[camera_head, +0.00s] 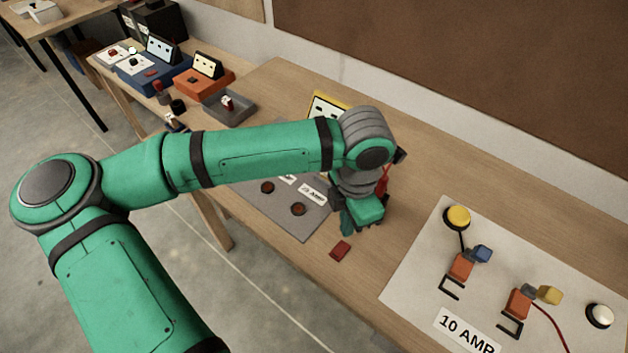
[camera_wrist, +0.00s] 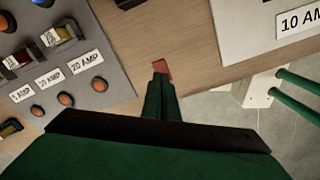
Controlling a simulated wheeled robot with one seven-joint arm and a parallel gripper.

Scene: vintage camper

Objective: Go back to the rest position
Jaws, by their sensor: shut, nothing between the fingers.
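My gripper (camera_wrist: 160,84) is shut with nothing between its fingers. In the wrist view its green fingers lie together, with a small red block (camera_wrist: 162,67) showing just beyond their tips. In the head view my gripper (camera_head: 362,222) hangs at the end of my green arm, over the wooden workbench (camera_head: 420,190). The red block (camera_head: 340,250) lies on the bench near its front edge, below and apart from my gripper.
A grey panel (camera_head: 305,235) with round red-brown buttons and AMP labels lies left of my gripper. A pale board (camera_head: 410,280) with a "10 AMP" label and switches is at the right. Coloured boxes, including an orange one (camera_head: 190,85), stand at the far left.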

